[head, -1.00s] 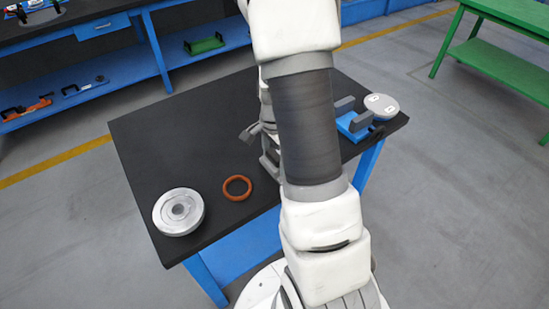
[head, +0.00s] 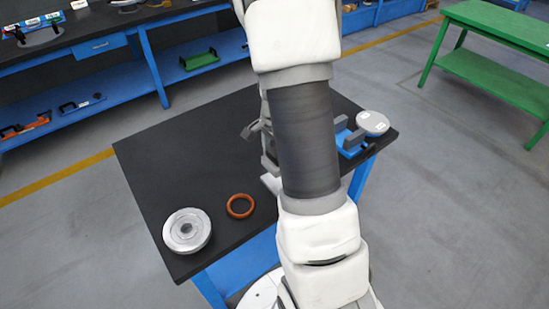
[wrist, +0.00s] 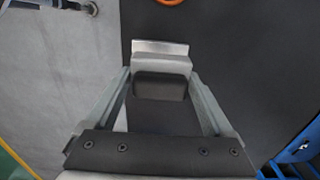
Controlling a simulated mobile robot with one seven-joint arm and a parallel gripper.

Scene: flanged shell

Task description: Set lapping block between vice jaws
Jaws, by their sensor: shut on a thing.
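My gripper (wrist: 160,88) is shut on the lapping block (wrist: 161,62), a grey block with a pale top edge and a darker face, held between the two fingertips in the wrist view. In the head view my arm hides most of the gripper, and a pale part of the block (head: 270,183) seems to show beside the arm, over the table. The vice (head: 350,139), blue with grey upright jaws, stands at the table's right side, partly behind my arm. Its blue body also shows at the lower right of the wrist view (wrist: 300,150).
The black table (head: 170,150) carries a round metal flanged part (head: 187,231) at the front left and an orange ring (head: 240,206) beside it. The table's left middle is clear. A green bench (head: 495,60) stands at the right.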

